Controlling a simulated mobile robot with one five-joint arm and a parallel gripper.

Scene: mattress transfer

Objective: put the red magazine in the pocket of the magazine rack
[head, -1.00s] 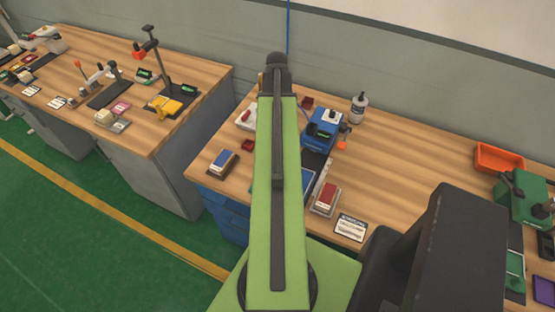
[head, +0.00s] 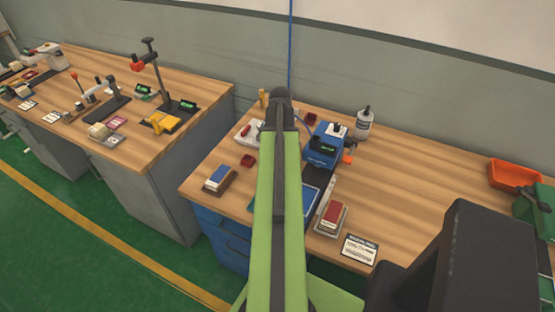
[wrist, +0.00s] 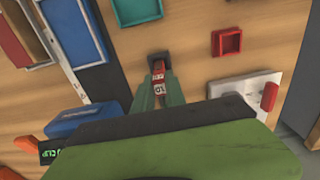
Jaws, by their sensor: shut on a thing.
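In the wrist view, my gripper (wrist: 158,98) points down over the wooden table. Its two green fingers are shut on a small red piece with white labels, which I take for the red magazine (wrist: 157,75). A dark end of it sticks out beyond the fingertips. In the head view my own arm hides the gripper and the magazine. I cannot tell for certain which object is the magazine rack, and no pocket shows clearly.
A small red tray (wrist: 228,42) and a white plate (wrist: 254,88) with a red handle lie nearby. Bare table lies beyond the bottle.

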